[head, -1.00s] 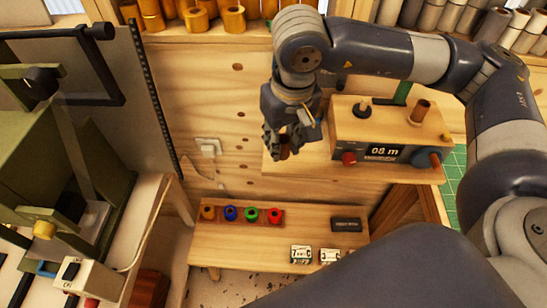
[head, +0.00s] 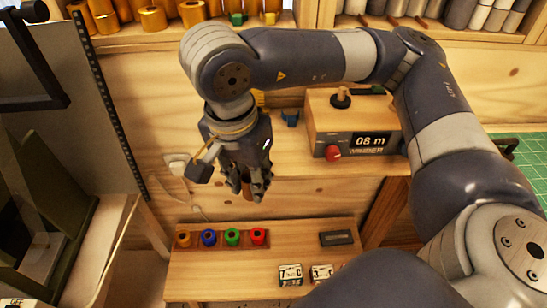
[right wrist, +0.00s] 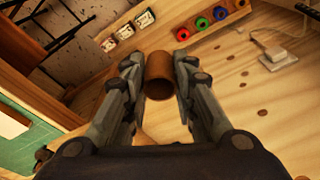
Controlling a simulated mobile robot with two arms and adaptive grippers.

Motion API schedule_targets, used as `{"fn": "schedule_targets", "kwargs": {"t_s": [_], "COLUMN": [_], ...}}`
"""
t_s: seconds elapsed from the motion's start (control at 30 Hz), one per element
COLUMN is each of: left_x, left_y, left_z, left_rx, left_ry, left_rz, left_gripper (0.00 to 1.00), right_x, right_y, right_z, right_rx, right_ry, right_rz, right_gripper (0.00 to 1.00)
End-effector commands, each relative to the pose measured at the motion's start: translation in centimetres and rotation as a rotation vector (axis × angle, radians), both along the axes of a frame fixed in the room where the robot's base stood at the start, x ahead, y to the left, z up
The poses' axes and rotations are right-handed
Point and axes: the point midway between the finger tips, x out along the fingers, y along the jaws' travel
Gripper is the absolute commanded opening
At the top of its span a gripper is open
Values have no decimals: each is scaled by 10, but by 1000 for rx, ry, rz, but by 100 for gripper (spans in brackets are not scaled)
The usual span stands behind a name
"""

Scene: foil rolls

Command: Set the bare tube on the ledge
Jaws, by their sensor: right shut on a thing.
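The bare tube (right wrist: 160,72) is a short brown cardboard cylinder, held between the two fingers of my right gripper (right wrist: 158,88) in the right wrist view. In the head view my right gripper (head: 248,190) points down, with a bit of the brown tube (head: 247,194) showing between its fingertips. It appears in front of the plain wall, above the low wooden ledge (head: 212,270) in the picture. The tube's height over that ledge is hard to judge. My left gripper is out of view.
The low ledge carries a rack of coloured spools (head: 220,237), a dark block (head: 336,238) and small white labelled boxes (head: 290,274). A wooden winder (head: 352,125) with a display stands on a higher shelf.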

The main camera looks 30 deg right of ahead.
Motion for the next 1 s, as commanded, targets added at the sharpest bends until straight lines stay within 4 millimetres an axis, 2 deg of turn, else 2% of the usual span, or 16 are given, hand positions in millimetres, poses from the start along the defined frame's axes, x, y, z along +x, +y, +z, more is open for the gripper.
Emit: {"fn": "schedule_targets", "kwargs": {"t_s": [0.1, 0.3, 0.57, 0.67, 1.0], "left_x": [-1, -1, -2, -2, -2], "left_y": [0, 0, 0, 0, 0], "left_z": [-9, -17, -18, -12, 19], "left_rx": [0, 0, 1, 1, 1], "left_ry": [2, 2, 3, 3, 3], "left_rz": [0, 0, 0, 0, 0], "left_gripper": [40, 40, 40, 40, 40], "right_x": [-9, -24, -28, -16, 60], "right_y": [2, 2, -1, -9, -58], "right_z": [2, 10, 15, 16, 9], "right_rx": [0, 1, 1, 1, 0], "right_ry": [-2, -2, 0, 2, 2], "right_rz": [-204, -503, -680, -693, -692], "right_gripper": [16, 16, 16, 16, 16]}}
